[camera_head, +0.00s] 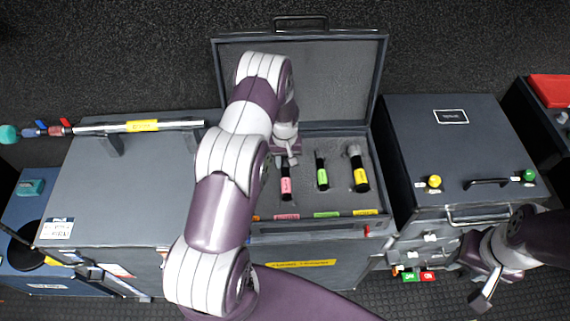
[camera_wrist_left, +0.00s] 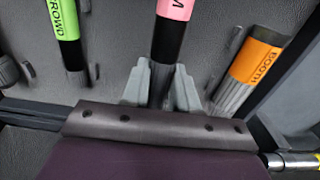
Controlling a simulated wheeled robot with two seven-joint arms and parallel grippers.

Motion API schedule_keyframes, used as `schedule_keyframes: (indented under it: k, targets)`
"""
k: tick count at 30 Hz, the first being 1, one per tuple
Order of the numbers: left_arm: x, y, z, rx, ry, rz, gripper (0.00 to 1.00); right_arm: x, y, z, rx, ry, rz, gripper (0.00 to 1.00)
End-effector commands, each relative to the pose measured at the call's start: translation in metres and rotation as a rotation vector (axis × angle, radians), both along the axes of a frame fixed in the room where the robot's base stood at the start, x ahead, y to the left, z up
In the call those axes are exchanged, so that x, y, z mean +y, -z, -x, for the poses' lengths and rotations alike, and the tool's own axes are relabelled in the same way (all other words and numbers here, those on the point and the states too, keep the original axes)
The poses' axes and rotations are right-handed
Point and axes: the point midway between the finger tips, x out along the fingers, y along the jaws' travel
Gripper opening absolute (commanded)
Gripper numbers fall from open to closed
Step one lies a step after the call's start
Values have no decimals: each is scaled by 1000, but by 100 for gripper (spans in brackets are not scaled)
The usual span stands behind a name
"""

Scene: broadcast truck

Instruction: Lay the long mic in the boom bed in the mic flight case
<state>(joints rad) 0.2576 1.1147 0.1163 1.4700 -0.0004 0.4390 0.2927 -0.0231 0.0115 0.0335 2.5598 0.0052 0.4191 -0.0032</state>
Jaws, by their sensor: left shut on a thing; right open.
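The mic flight case (camera_head: 300,80) stands open, its lid tilted back. A mic with a pink band (camera_head: 286,184) is in its left part, lined up with the pink tag (camera_head: 286,217). My left gripper (camera_head: 287,160) is shut on the grey far end of this mic; the wrist view shows the fingers (camera_wrist_left: 160,88) around it and the pink band (camera_wrist_left: 176,9) ending in "M". I cannot tell whether the mic rests on the foam or hangs just above it. My right gripper (camera_head: 473,282) is open and empty at the lower right.
Green-banded (camera_head: 322,176) and yellow-banded (camera_head: 360,174) mics lie to the right in the case. An orange-banded "BOOTH" mic (camera_wrist_left: 256,62) lies on the pink mic's other side. A long pole (camera_head: 180,125) rests on the left case (camera_head: 130,180). A closed case (camera_head: 440,150) stands right.

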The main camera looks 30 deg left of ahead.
Motion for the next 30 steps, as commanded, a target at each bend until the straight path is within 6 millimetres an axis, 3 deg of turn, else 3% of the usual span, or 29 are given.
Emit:
schedule_keyframes:
  k: [6, 16, 17, 18, 19, 30]
  targets:
    - [0, 33, 1, 4, 0, 1, 0, 0, -17, 0, -1, 0, 0, 43]
    - [0, 41, 1, 2, 0, 0, 0, 0, -11, 0, 0, 0, 0, 43]
    - [0, 40, 1, 3, 0, 1, 35, 0, -12, 0, 0, 0, 0, 43]
    - [0, 39, 1, 3, 0, 1, 48, 0, -13, 0, 0, 0, 0, 43]
    - [0, 39, 1, 3, 0, 1, 54, 0, -13, 0, 0, 0, 0, 43]
    - [0, 34, 0, 1, 0, 1, 54, 0, -12, 0, -1, 0, 0, 43]
